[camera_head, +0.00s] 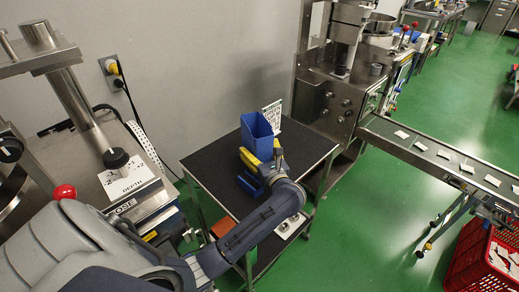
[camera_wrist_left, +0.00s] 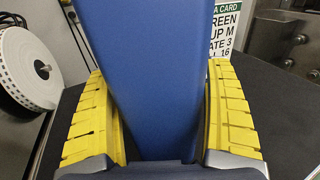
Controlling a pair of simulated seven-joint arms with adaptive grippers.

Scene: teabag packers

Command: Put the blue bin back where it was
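The blue bin (camera_head: 257,136) is upright at the far part of the black-topped cart (camera_head: 215,160), open end up. My left gripper (camera_head: 262,158) is at its near side, with the yellow fingers around it. In the left wrist view the blue bin (camera_wrist_left: 150,75) fills the middle, and the fingers of my left gripper (camera_wrist_left: 158,85) press against its two sides. The bin's base is hidden by the gripper, so I cannot tell whether it touches the cart top. My right gripper is in neither view.
A white card with green print (camera_wrist_left: 228,25) stands just behind the bin. A steel machine (camera_head: 325,95) and conveyor (camera_head: 440,155) are to the right. A red crate (camera_head: 465,262) stands on the floor at lower right. The cart top's left part is clear.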

